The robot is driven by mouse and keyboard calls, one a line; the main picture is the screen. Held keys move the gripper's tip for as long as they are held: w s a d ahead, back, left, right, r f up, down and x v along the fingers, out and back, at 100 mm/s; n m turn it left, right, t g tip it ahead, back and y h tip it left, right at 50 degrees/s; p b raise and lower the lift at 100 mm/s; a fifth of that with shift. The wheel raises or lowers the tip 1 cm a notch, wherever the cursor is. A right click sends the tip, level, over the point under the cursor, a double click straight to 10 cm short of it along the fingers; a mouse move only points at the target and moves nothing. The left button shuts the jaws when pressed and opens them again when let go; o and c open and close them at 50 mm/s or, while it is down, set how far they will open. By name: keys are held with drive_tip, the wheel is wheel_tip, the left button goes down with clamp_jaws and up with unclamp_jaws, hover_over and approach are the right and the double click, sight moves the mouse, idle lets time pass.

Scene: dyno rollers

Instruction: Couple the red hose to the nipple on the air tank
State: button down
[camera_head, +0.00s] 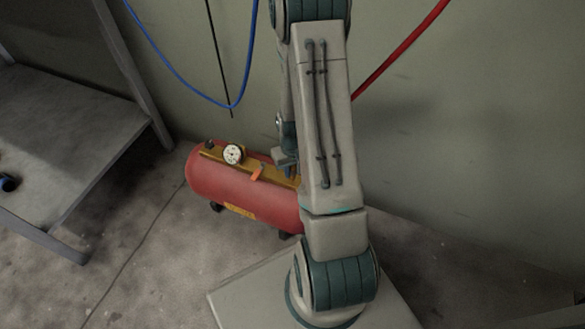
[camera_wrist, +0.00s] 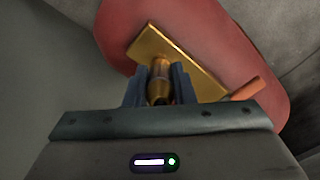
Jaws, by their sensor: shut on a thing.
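The red air tank (camera_head: 240,191) lies on the floor by the wall. It carries a yellow top plate, a white gauge (camera_head: 233,154) and an orange lever (camera_head: 257,172). The red hose (camera_head: 403,48) comes down from the upper right and passes behind my arm. My gripper (camera_head: 285,161) is at the tank's top, partly hidden by my arm. In the wrist view, my gripper (camera_wrist: 159,84) is shut on a brass coupling (camera_wrist: 159,90) over the tank's brass plate (camera_wrist: 190,68). The hose itself does not show there. I cannot tell the nipple apart or whether the coupling is seated on it.
A blue hose (camera_head: 190,84) and a thin black cable (camera_head: 217,60) hang along the wall (camera_head: 450,130) behind the tank. A grey metal shelf (camera_head: 65,115) stands at the left. The floor between shelf and tank is clear.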

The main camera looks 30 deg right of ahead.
drive_tip(key=shift+f+b, duration=0.5)
drive_tip(key=shift+f, duration=0.15)
idle(0.4)
drive_tip(key=c, duration=1.1)
unclamp_jaws()
drive_tip(key=shift+r, duration=0.1)
drive_tip(key=shift+c, duration=0.2)
wheel_tip(320, 180, up, 14)
drive_tip(key=p, duration=0.6)
drive_tip(key=s+a+r+t+p, duration=0.1)
drive_tip(key=s+a+r+p, duration=0.3)
drive_tip(key=r+p, duration=0.6)
drive_tip(key=s+a+r+t+p, duration=0.1)
drive_tip(key=s+a+r+p, duration=0.3)
drive_tip(key=r, duration=2.1)
drive_tip(key=s+a+r+n+p, duration=0.1)
drive_tip(key=s+a+r+p, duration=0.3)
drive_tip(key=r+p, duration=1.2)
wheel_tip(320, 180, up, 2)
drive_tip(key=shift+r+t, duration=0.2)
drive_tip(key=shift+t, duration=0.2)
